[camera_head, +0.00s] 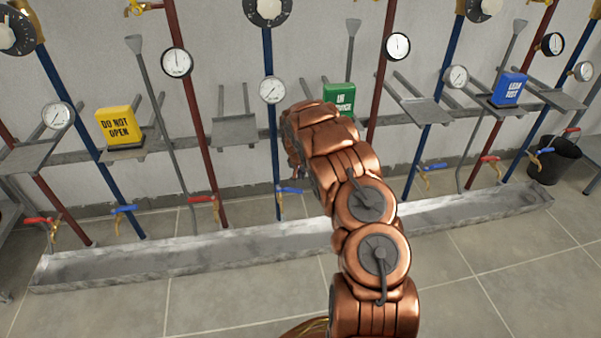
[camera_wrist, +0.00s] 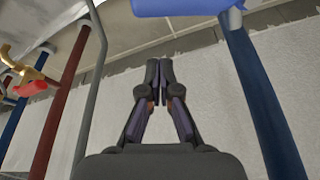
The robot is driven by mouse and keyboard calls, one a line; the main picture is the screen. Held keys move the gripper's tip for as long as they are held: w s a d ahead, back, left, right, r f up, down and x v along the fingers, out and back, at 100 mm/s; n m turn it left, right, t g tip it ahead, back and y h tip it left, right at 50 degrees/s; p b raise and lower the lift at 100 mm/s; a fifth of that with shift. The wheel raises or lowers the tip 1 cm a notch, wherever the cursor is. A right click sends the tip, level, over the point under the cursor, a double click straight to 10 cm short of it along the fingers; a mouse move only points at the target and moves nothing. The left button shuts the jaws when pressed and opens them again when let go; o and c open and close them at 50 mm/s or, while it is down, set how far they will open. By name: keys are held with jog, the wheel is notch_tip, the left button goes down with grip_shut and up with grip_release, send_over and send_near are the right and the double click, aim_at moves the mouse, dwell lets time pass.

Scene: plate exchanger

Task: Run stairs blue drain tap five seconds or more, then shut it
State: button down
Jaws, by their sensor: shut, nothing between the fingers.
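Blue-handled drain taps sit low on the blue pipes in the head view: one at left (camera_head: 124,209), one beside my arm (camera_head: 290,190), one right of it (camera_head: 433,168) and one at far right (camera_head: 543,151). I see no readable "stairs" label. My gripper (camera_wrist: 160,65) is shut and empty in the wrist view, its fingertips together before the wall. A large blue handle (camera_wrist: 185,6) crosses the top of that view, apart from the fingertips, at a blue pipe (camera_wrist: 262,105). In the head view my arm hides the gripper.
A long grey trough (camera_head: 180,258) lies on the floor under the taps. Red-handled taps (camera_head: 203,199) alternate with the blue; one shows in the wrist view (camera_wrist: 30,88). Signs: yellow "DO NOT OPEN" (camera_head: 118,126), green (camera_head: 338,98), blue "LEAK TEST" (camera_head: 508,88). A black bucket (camera_head: 555,160) stands right.

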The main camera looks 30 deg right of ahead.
aim_at(290, 190)
jog(key=shift+s+a+f+b, duration=0.15)
jog(key=shift+s+a+b, duration=0.25)
jog(key=shift+s+a, duration=0.25)
jog(key=shift+s+a+f+b, duration=0.15)
jog(key=shift+s+a+b, duration=0.2)
jog(key=shift+s+a, duration=0.3)
jog(key=shift+s, duration=0.1)
